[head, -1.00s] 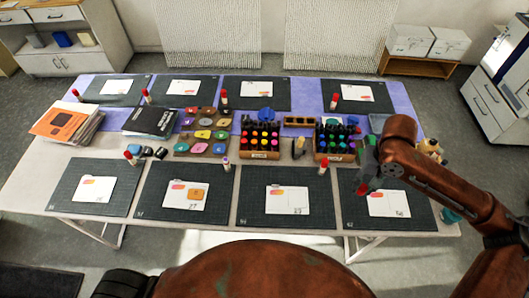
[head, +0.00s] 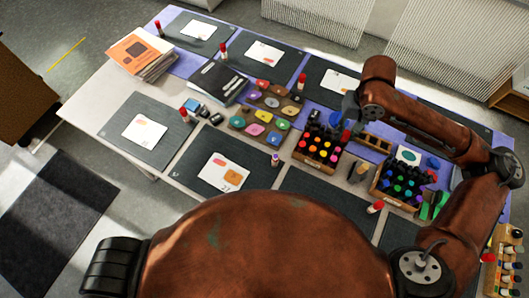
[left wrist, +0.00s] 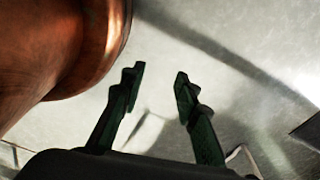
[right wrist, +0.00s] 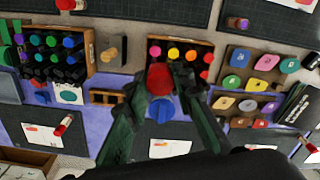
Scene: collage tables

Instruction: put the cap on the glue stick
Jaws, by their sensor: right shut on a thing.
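My right gripper (head: 348,124) is shut on a red cap (head: 346,136), held above the marker box in the middle of the table. In the right wrist view the red cap (right wrist: 160,78) sits between the fingertips. A glue stick (head: 275,159) with a bare purple-looking tip stands upright near the top right corner of a front mat, left of the gripper. It also shows at the top of the right wrist view (right wrist: 238,22), apart from the gripper. My left gripper (left wrist: 158,85) is open and empty above bare floor.
A box of colourful markers (head: 318,150) lies below the held cap. A second marker box (head: 401,186) stands to its right. Several red-capped glue sticks (head: 376,206) are around the table. Ink pads (head: 267,117) lie left of the marker box.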

